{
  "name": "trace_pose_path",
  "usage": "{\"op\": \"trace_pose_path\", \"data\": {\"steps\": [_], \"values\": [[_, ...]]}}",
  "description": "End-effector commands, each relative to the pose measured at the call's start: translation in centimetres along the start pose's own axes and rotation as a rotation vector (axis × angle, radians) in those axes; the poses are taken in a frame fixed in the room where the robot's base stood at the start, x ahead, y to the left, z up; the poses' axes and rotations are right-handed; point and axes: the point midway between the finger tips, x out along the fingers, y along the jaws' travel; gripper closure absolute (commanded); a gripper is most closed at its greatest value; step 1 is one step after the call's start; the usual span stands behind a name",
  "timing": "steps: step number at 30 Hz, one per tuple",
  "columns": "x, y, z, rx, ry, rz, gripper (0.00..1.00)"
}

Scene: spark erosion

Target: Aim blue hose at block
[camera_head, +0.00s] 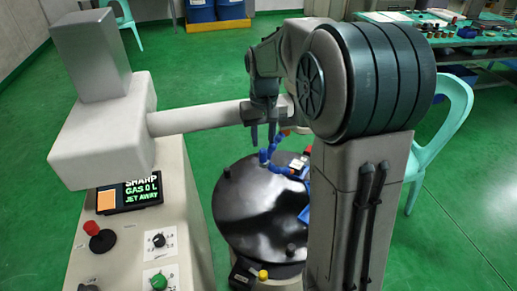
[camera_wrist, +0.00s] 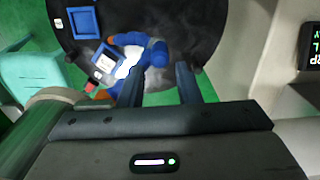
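The blue hose (camera_head: 279,169) is a jointed blue piece on the dark round table, below my gripper (camera_head: 263,138). In the wrist view the blue hose (camera_wrist: 156,53) bends in a curve just beyond the fingertips, with a bright white patch beside it. My gripper (camera_wrist: 159,70) is open, its two dark fingers apart, and nothing shows held between them. A small pale-topped piece with blue sides (camera_wrist: 105,61) lies left of the hose; I cannot tell whether it is the block. My arm hides part of the table in the head view.
The dark round table (camera_head: 240,205) has dark knobs near its rim. A beige machine arm (camera_head: 195,118) runs across behind it from the control console (camera_head: 130,230) at left. A blue square tray (camera_wrist: 84,22) lies on the table. Green chairs (camera_head: 440,135) stand on the green floor.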

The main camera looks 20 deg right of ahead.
Motion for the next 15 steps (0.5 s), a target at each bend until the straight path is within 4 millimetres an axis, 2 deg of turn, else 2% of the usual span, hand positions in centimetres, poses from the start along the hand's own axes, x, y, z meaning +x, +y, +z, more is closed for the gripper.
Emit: {"op": "trace_pose_path", "data": {"steps": [1, 6, 15], "values": [[1.1, 0.0, 0.1, 0.000, -0.004, 0.000, 0.69], [3.3, 0.1, 0.0, 0.001, -0.002, 0.000, 0.69], [4.3, 0.1, 0.0, 0.001, 0.001, 0.000, 0.69]]}}
